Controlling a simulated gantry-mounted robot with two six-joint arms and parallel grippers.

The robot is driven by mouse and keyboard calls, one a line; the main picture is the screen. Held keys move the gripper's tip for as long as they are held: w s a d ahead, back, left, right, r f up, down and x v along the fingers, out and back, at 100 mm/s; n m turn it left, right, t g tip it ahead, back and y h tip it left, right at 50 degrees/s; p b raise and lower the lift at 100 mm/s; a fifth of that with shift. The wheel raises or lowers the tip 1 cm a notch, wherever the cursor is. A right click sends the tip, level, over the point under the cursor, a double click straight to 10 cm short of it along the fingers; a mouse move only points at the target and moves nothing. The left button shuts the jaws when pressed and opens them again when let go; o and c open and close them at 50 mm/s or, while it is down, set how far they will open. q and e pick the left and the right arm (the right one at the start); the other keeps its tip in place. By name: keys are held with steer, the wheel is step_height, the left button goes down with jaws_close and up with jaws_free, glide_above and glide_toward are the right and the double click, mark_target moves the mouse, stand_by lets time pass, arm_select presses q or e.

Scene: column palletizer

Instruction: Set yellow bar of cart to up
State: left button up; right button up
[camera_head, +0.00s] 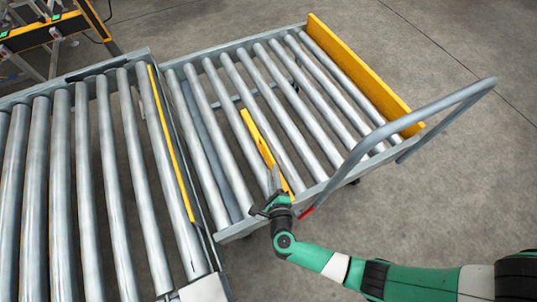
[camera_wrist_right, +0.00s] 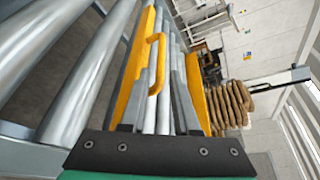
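The cart (camera_head: 229,213) has a grey frame, a bed of metal rollers and a curved grey push handle (camera_head: 440,107). Its yellow bar (camera_head: 258,138) lies between two rollers; I cannot tell how far it is raised. In the right wrist view the bar (camera_wrist_right: 133,72) has a looped yellow grip (camera_wrist_right: 156,62). My right gripper (camera_head: 275,183) is at the bar's near end. In the wrist view its grey fingers (camera_wrist_right: 164,75) are apart, with the grip by the left finger; contact is unclear. My left gripper is out of view.
A roller conveyor (camera_head: 100,170) with a yellow strip (camera_head: 171,145) stands close against the cart's left side. A fixed yellow end panel (camera_head: 360,72) closes the cart's far right side. Stacked sacks (camera_wrist_right: 230,103) are in the background. The floor to the right is clear.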

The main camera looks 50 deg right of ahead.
mark_target(269, 152)
steer(key=b+x, duration=0.3)
steer(key=x, duration=0.5)
steer(key=shift+w+d+f, duration=0.15)
steer(key=shift+w, duration=0.1)
steer(key=shift+w+d, duration=0.2)
steer(key=shift+w, duration=0.05)
jaws_close()
stand_by(0.7)
